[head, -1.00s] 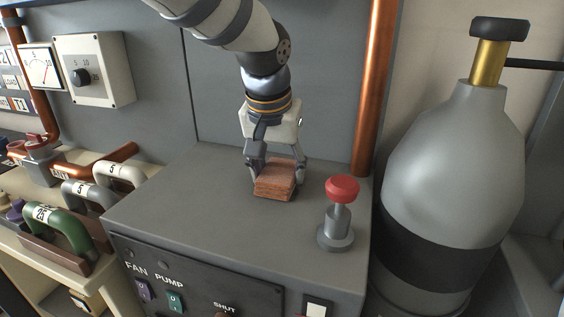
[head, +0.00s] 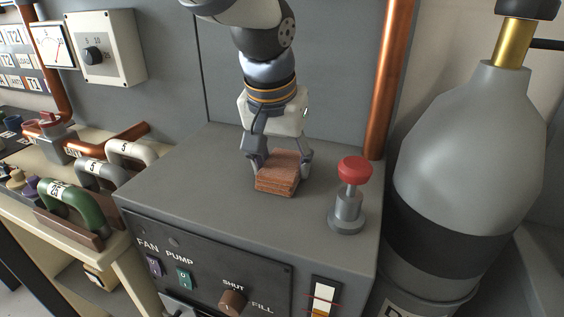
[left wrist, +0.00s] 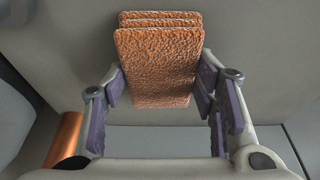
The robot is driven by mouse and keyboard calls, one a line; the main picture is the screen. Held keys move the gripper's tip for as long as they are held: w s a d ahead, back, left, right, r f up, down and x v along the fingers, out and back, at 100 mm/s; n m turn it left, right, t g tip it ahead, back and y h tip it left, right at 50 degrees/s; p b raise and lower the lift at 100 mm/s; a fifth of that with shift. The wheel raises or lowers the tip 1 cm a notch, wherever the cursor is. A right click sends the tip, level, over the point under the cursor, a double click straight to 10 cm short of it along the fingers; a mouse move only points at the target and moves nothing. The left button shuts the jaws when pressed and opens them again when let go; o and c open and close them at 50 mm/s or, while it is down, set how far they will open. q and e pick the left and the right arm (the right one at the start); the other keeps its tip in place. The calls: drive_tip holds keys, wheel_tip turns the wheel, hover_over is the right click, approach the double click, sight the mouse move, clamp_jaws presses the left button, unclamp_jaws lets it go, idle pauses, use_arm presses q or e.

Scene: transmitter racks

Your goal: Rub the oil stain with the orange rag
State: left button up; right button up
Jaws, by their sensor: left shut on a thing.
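The orange rag (head: 277,172) is a folded, rough, reddish-brown block in the head view. It is at the grey cabinet top, and I cannot tell whether it touches the surface. My left gripper (head: 280,166) points down and is shut on it, with a finger at each side. In the left wrist view the rag (left wrist: 160,62) shows orange stacked folds between the purple finger pads. No oil stain shows in either view; the rag and gripper hide part of the cabinet top. My right gripper is not in view.
The grey cabinet (head: 180,180) has a bare top around the rag. A red-topped knob (head: 354,171) stands right of the rag. A copper pipe (head: 389,85) rises behind it, and a large grey cylinder (head: 462,160) stands at right. Handles, one green (head: 75,207), are at left.

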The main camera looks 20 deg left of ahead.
use_arm(q)
drive_tip(key=shift+w+f, duration=0.1)
drive_tip(key=shift+w, duration=0.95)
drive_tip(key=w+b, duration=0.1)
drive_tip(key=w, duration=0.2)
drive_tip(key=shift+w+d, duration=0.1)
drive_tip(key=shift+w, duration=0.45)
drive_tip(key=shift+r, duration=0.2)
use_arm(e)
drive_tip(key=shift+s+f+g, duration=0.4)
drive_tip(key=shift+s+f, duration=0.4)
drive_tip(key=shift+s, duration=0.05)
use_arm(q)
drive_tip(key=shift+r, duration=0.1)
wheel_tip(320, 180, up, 5)
drive_tip(key=shift+f+p, duration=0.2)
drive_tip(key=shift+p, duration=0.4)
drive_tip(key=shift+r, duration=0.65)
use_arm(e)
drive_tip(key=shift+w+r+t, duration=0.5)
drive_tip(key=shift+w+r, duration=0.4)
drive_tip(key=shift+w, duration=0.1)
